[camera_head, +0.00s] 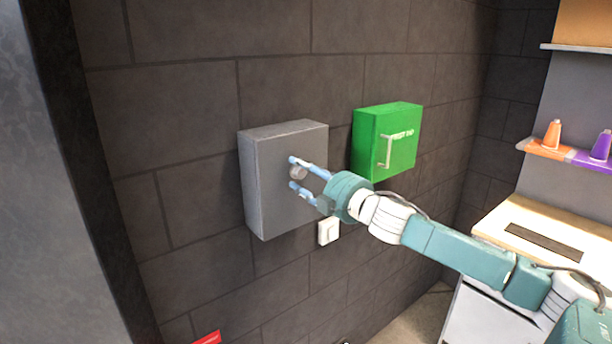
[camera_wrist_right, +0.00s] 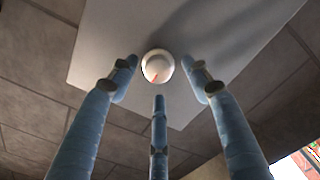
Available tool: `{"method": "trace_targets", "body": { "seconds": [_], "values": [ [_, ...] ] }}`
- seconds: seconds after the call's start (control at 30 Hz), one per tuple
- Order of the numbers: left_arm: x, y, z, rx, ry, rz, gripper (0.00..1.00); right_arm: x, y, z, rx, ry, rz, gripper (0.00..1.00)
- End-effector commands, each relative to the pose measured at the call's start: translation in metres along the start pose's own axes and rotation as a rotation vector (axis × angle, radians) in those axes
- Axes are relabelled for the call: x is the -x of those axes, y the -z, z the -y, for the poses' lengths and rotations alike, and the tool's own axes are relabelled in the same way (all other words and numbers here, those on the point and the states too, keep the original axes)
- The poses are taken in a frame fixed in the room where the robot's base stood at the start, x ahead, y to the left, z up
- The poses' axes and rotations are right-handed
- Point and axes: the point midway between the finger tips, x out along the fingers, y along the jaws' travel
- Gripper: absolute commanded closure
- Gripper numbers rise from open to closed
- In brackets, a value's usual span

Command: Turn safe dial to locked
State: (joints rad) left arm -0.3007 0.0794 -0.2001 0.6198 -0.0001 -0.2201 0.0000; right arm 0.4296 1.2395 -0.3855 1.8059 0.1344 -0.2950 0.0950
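The safe is a grey box (camera_head: 270,205) fixed to the dark block wall. Its round, pale dial (camera_head: 298,172) is on the front face. In the right wrist view the dial (camera_wrist_right: 157,66) is white with a small red mark towards its lower side. My right gripper (camera_head: 293,173) is at the front of the safe with its blue fingers spread around the dial. In the right wrist view the fingers (camera_wrist_right: 160,88) stand apart, to the left, right and below the dial, with visible gaps. My left gripper is not in view.
A green first aid box (camera_head: 372,140) hangs right of the safe. A white switch (camera_head: 328,232) is on the wall below. At the right, a shelf (camera_head: 560,152) holds orange and purple cones above a wooden-topped counter (camera_head: 500,215). A grey panel (camera_head: 50,200) stands at the left.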

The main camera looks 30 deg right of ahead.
Motion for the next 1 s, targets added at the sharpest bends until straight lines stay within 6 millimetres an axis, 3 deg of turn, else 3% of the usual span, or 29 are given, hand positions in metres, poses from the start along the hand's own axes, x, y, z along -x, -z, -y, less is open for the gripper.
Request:
{"method": "trace_targets", "body": {
  "seconds": [0.37,1.0],
  "values": [
    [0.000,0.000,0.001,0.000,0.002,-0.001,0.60,0.006,-0.004,0.004,-0.002,0.007,0.007,0.52],
    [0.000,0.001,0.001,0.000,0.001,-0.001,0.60,0.055,-0.003,0.006,-0.001,0.010,0.006,0.52]
  ]
}}
